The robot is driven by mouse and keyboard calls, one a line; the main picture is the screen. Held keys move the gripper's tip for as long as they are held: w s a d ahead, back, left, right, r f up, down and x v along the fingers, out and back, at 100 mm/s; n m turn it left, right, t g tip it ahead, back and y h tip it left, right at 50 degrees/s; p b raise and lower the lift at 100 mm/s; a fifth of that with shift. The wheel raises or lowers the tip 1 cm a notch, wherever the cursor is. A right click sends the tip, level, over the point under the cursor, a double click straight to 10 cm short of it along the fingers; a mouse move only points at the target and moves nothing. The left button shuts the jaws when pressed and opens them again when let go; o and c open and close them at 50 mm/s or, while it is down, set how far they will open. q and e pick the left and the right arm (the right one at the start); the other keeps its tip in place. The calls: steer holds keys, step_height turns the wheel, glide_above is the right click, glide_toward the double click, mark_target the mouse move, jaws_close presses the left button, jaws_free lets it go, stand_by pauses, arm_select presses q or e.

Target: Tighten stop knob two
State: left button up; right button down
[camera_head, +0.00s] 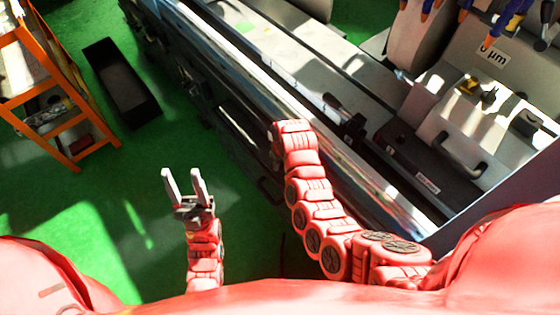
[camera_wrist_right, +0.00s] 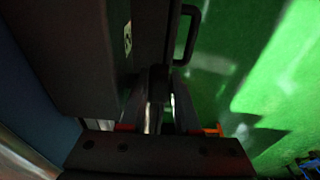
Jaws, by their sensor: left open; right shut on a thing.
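In the right wrist view, my right gripper (camera_wrist_right: 162,98) is shut on a dark knob-like part (camera_wrist_right: 157,78), taken to be stop knob two. The part sticks out from the dark side of the machine (camera_wrist_right: 85,50). Deep shadow hides its exact shape and any marking on it. In the head view, my right arm reaches to the machine's front edge, and its own links hide the right gripper and the knob. My left gripper (camera_head: 184,178) is open and empty above the green floor, left of the machine and apart from it.
The grinder's long rail (camera_head: 345,165) runs diagonally beside my right arm. A black bin (camera_head: 120,82) and an orange shelf (camera_head: 45,85) stand at the left. A black handle (camera_wrist_right: 187,32) shows in the wrist view. Green floor (camera_head: 110,210) is free around my left gripper.

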steer(key=shift+s+f+t+y+b, duration=0.1)
steer(key=shift+f+t+y+b, duration=0.15)
steer(key=shift+t+y+b, duration=0.25)
steer(key=t+b, duration=0.1)
steer(key=b, duration=0.1)
steer(key=t+y+b, duration=0.1)
steer(key=b, duration=0.2)
steer(key=shift+s+d+f+t+y, duration=0.1)
steer(key=shift+d+f+t+y, duration=0.1)
steer(key=shift+f+t+y, duration=0.15)
steer(key=shift+s+r+t+y+b, duration=0.1)
steer(key=shift+r+t+y+b, duration=0.2)
steer(key=shift+b, duration=0.45)
steer(key=c, duration=0.9)
jaws_free()
